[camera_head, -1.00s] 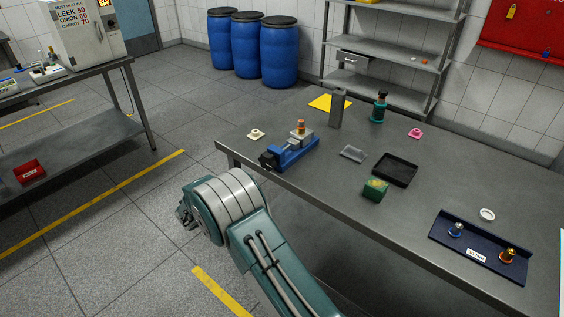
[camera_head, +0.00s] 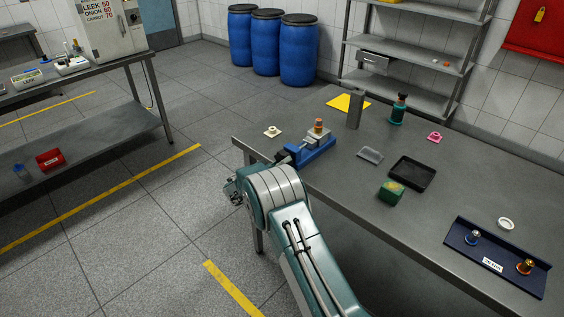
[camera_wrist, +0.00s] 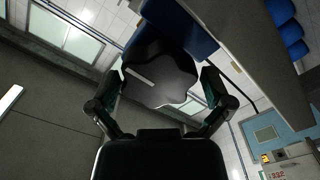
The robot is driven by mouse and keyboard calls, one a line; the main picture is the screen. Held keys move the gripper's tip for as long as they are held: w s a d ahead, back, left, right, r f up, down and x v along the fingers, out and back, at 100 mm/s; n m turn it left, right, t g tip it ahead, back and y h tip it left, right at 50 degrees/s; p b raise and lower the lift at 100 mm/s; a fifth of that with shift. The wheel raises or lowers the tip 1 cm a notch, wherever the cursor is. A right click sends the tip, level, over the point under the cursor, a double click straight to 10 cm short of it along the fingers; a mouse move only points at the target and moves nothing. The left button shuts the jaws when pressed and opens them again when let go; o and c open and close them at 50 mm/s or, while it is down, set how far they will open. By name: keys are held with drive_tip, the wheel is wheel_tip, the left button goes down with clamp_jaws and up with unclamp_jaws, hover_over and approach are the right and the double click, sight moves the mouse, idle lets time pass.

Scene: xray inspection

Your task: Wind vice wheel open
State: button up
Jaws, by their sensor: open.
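The blue vice (camera_head: 318,150) stands at the left edge of the grey table (camera_head: 340,205) and holds a copper-coloured round piece (camera_head: 319,125) on top. In the wrist view, the vice's black lobed wheel (camera_wrist: 160,82) lies ahead of my gripper (camera_wrist: 162,85), with blue vice body (camera_wrist: 182,25) beyond it. The two fingers are apart, one on each side of the wheel. I cannot tell whether they touch it.
On the table are a cream knob (camera_head: 272,131), a grey upright block (camera_head: 355,110), a clear tray (camera_head: 370,155), a green box (camera_head: 391,191), a black tray (camera_head: 413,173) and a navy tray (camera_head: 495,260).

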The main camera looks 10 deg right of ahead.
drive_tip(key=c, duration=0.9)
drive_tip(key=shift+o, duration=0.2)
drive_tip(key=shift+n, duration=0.4)
drive_tip(key=n, duration=0.4)
drive_tip(key=shift+n, duration=0.4)
drive_tip(key=n, duration=0.5)
drive_tip(key=shift+s, duration=0.1)
drive_tip(key=n, duration=1.1)
drive_tip(key=shift+n, duration=0.3)
